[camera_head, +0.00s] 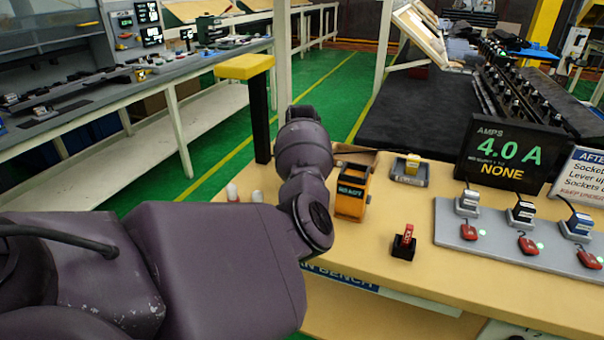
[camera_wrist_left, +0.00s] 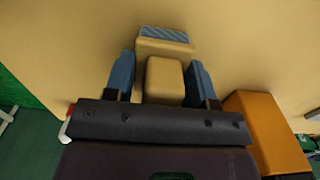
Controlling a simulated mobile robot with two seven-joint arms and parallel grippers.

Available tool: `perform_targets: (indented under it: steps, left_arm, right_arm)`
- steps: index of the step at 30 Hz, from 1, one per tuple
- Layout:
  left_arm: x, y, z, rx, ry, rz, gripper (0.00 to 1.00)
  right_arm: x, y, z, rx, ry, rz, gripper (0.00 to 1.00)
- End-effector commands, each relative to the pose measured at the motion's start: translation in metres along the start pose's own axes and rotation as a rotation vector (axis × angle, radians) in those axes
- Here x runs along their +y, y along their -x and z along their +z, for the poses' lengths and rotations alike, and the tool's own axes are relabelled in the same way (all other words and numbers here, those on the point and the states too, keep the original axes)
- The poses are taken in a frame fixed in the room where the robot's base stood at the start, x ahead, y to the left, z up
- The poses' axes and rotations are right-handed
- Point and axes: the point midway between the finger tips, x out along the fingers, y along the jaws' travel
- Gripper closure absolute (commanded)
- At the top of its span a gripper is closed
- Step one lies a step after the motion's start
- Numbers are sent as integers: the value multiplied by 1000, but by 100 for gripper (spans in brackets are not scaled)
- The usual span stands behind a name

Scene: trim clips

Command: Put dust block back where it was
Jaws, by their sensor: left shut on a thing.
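My left gripper (camera_wrist_left: 161,68) shows in the left wrist view, with its two blue fingers shut on a tan block (camera_wrist_left: 164,47), which I take to be the dust block. The block has a raised grip between the fingers and a grey-blue striped edge at its far side. The bench surface (camera_wrist_left: 240,40) lies below it; I cannot tell whether the block touches it. In the head view my left arm hides the gripper and block. My right gripper is not in view.
An orange box (camera_wrist_left: 262,125) stands close to the gripper's right; the head view shows it too (camera_head: 352,190). A yellow block sits on a grey tray (camera_head: 408,182). A black holder with a red piece (camera_head: 404,243) and a grey socket panel (camera_head: 500,245) are farther right.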

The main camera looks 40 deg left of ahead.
Motion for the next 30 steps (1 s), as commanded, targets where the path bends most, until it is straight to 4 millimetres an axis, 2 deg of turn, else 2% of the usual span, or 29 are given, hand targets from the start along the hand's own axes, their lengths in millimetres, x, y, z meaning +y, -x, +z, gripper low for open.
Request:
perform_targets:
  steps: [6,7,12,23,30]
  left_arm:
    - [0,0,0,0,0,0,68]
    - [0,-1,0,0,0,0,48]
    - [0,0,0,0,0,0,24]
    - [0,6,0,-2,0,0,24]
    - [0,44,1,-6,0,-1,24]
  right_arm:
    - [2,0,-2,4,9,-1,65]
    - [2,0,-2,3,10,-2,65]
    - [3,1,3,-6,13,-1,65]
    - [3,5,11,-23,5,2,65]
    - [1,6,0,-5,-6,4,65]
